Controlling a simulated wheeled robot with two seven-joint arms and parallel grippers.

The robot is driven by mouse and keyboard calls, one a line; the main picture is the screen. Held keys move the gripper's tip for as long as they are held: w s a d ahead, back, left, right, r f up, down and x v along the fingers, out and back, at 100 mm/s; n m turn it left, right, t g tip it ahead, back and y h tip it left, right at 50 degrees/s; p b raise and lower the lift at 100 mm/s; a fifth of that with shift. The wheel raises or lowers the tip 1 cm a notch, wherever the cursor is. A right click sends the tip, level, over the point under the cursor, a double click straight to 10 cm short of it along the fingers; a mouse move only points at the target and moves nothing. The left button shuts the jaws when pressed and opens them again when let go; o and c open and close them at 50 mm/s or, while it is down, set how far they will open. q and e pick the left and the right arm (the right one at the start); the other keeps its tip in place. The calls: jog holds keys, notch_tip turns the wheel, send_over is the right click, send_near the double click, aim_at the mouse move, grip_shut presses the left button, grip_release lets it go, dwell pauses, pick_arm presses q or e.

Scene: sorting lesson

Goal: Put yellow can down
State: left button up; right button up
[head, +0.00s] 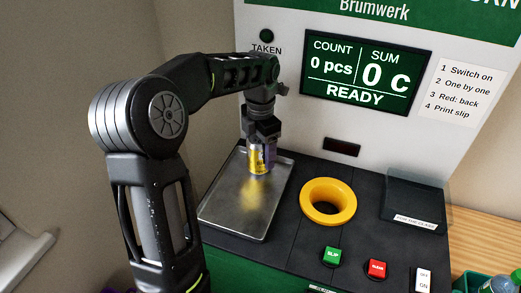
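The yellow can (256,164) is upright over the back part of a shallow metal tray (229,220) on the machine. My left gripper (263,153) comes down from above and is shut on the can. Its fingers hide the can's upper part. The can's bottom is at or just above the tray surface; I cannot tell whether it touches. A yellow reflection shows on the tray below it. My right gripper is not in view.
Right of the tray is a yellow ring-shaped opening (328,201). A green SLIP button (332,257), a red button (376,269) and a white switch (423,280) sit in front. The screen (352,74) reads 0 pcs, READY. A clear-walled bin (416,197) stands at right. The tray's front is bare.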

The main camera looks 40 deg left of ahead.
pick_arm(q)
jog(key=shift+o, duration=0.6)
jog(key=shift+r, duration=0.3)
notch_tip(320, 180, up, 7)
jog(key=shift+r, duration=0.2)
jog(key=shift+s+f, duration=0.1)
dwell(0.5)
